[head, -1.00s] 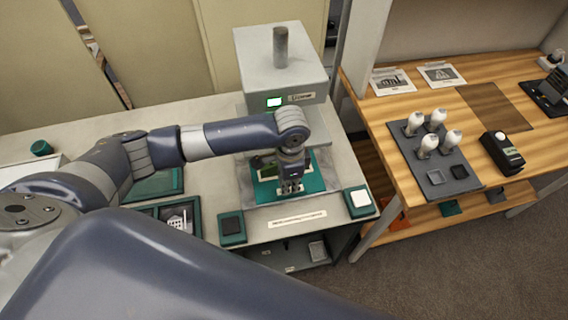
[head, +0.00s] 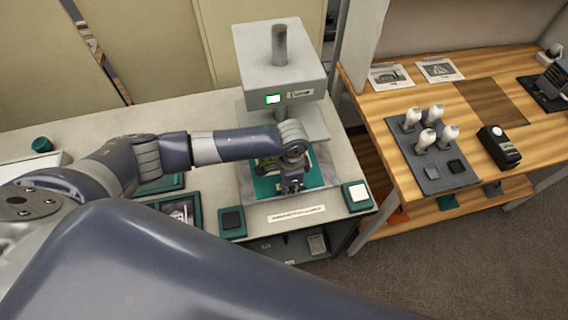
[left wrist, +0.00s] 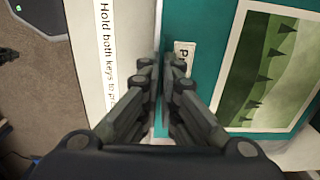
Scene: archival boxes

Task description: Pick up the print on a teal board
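The print (left wrist: 265,70) is a green landscape with dark trees, mounted on a teal board (left wrist: 200,20) with a partly hidden white label (left wrist: 184,55). In the head view the teal board (head: 265,188) lies on the base of the grey press, its print mostly hidden by my arm. My left gripper (head: 291,186) points down at the board's front edge. In the left wrist view its fingers (left wrist: 162,72) are close together, one on each side of that edge, and look shut on it. The contact itself is hard to see. My right gripper is not in view.
The press (head: 280,60) stands behind, its small screen lit green. Teal pads with a black key (head: 232,221) and a white key (head: 357,195) flank the board. Framed pictures lie left. A wooden table (head: 390,140) with bulbs stands right, across a gap.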

